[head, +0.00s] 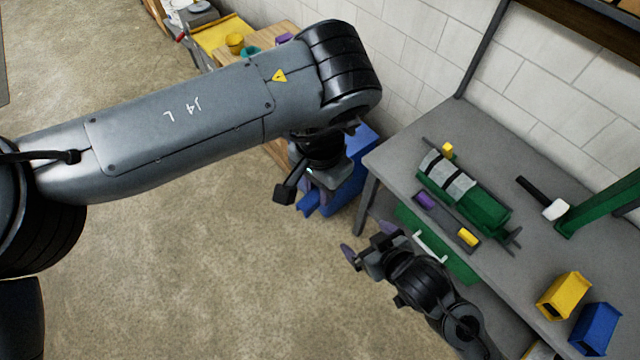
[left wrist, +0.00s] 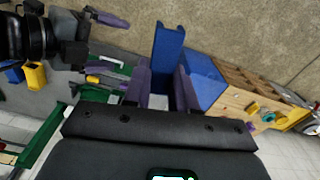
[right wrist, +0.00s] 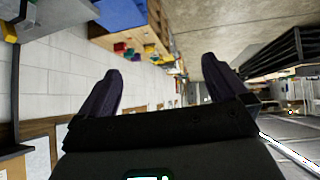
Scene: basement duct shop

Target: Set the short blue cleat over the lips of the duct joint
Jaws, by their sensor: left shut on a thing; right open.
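My left gripper (head: 300,196) is shut on the short blue cleat (left wrist: 168,50), a channel-like piece that sticks out beyond the fingers (left wrist: 162,90). In the head view, part of the cleat (head: 308,204) shows below the gripper, in the air beside the workbench. The duct joint (head: 447,177), grey with pale bands, lies in a green cradle (head: 488,214) on the bench; its lips are too small to make out. My right gripper (head: 368,241) is open and empty, off the bench's front edge; its fingers show apart in the right wrist view (right wrist: 160,90).
A grey tray (head: 452,228) before the cradle holds a purple and a yellow piece. A hammer (head: 545,200), a green post (head: 600,207), a yellow bin (head: 564,296) and a blue bin (head: 594,330) stand on the workbench (head: 395,150). A blue box (head: 360,145) stands left of it.

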